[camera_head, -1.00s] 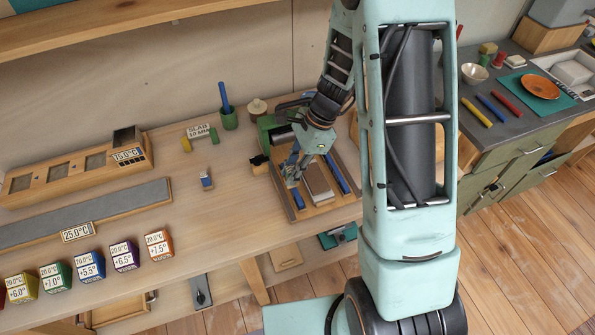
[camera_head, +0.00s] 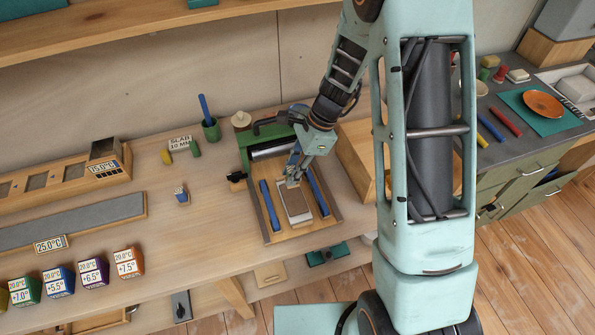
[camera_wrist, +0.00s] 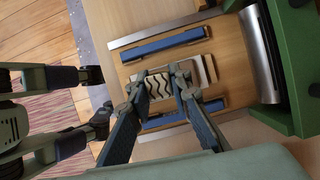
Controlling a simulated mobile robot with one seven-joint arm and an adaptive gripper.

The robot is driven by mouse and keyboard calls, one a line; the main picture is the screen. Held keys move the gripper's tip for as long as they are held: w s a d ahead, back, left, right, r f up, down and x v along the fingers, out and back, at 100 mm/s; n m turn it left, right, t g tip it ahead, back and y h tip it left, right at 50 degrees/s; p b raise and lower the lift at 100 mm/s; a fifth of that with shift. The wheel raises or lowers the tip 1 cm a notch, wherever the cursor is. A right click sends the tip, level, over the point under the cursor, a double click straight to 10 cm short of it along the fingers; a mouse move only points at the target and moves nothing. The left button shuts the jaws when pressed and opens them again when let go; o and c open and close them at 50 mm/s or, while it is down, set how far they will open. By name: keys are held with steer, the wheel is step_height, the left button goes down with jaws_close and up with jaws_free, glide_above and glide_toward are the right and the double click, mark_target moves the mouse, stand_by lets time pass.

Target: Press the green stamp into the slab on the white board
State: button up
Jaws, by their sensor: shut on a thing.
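The brown slab (camera_head: 295,203) lies on the white board (camera_head: 301,224) on the wooden bed of the green-framed roller press. My gripper (camera_head: 293,182) points down over the slab's rear part. In the wrist view my gripper (camera_wrist: 157,88) is shut on a small block, the stamp (camera_wrist: 158,84), whose pale top bears a dark wavy pattern. Its green sides are not clearly visible. The stamp covers much of the slab there; part of the white board (camera_wrist: 211,68) shows beyond it. Whether the stamp touches the slab cannot be told.
Blue strips (camera_head: 269,206) (camera_head: 317,191) flank the slab. The press roller (camera_head: 272,149) lies behind it. A small blue block with a patterned top (camera_head: 181,197) stands left on the bench.

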steer(key=shift+w+d+f, duration=0.15)
steer(key=shift+w+d, duration=0.05)
steer(key=b, duration=0.5)
glide_above(287, 199)
steer(key=d, duration=0.2)
steer(key=shift+w+f, duration=0.15)
steer(key=shift+f, duration=1.3)
steer(key=shift+w+f, duration=0.15)
steer(key=shift+f, duration=1.25)
steer(key=shift+s+f+b, duration=0.1)
steer(key=shift+f+b, duration=0.6)
steer(key=shift+f, duration=0.4)
steer(key=shift+r+p, duration=2.85)
steer(key=shift+r, duration=0.75)
